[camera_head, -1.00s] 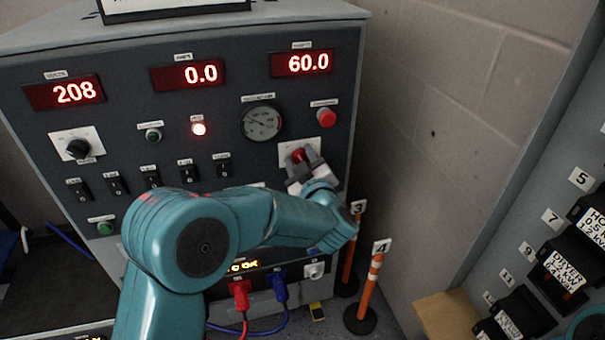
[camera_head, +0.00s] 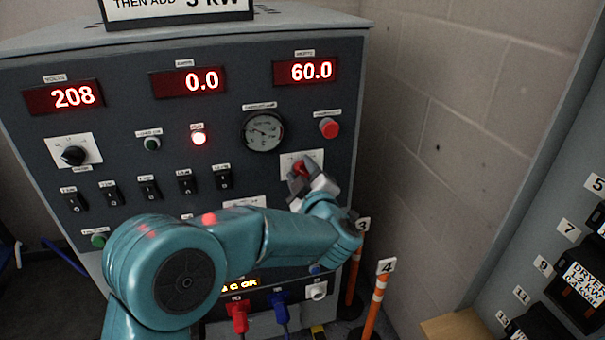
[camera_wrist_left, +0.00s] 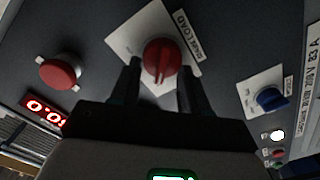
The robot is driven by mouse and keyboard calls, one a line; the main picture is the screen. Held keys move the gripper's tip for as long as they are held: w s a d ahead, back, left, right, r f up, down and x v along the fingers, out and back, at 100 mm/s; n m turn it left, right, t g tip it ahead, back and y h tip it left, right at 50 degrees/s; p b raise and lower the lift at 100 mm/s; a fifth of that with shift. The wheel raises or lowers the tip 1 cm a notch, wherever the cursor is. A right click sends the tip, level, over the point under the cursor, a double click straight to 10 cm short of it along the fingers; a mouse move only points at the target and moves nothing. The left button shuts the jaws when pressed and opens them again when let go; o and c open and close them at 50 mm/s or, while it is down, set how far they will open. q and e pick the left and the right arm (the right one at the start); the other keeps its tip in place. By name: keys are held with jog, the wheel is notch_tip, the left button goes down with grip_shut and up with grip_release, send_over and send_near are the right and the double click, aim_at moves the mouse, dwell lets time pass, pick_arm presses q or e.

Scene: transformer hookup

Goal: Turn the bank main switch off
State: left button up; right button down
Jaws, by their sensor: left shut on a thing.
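The bank main switch is a red rotary knob (camera_head: 301,168) on a white plate, right of the pressure-style gauge on the grey panel. The fingers' contact points are partly hidden. My right gripper is not in view.
A red push button (camera_head: 329,128) sits just above the knob. A round gauge (camera_head: 263,131) is to its left, and a row of black rocker switches (camera_head: 150,188) is farther left. Orange posts (camera_head: 374,307) stand right of the cabinet, before a block wall.

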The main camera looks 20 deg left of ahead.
pick_arm(q)
jog(key=o, duration=1)
jog(key=shift+s, duration=0.1)
jog(key=shift+o, duration=0.2)
jog(key=v, duration=1.6)
jog(key=shift+s+d, duration=0.1)
jog(key=shift+s, duration=0.05)
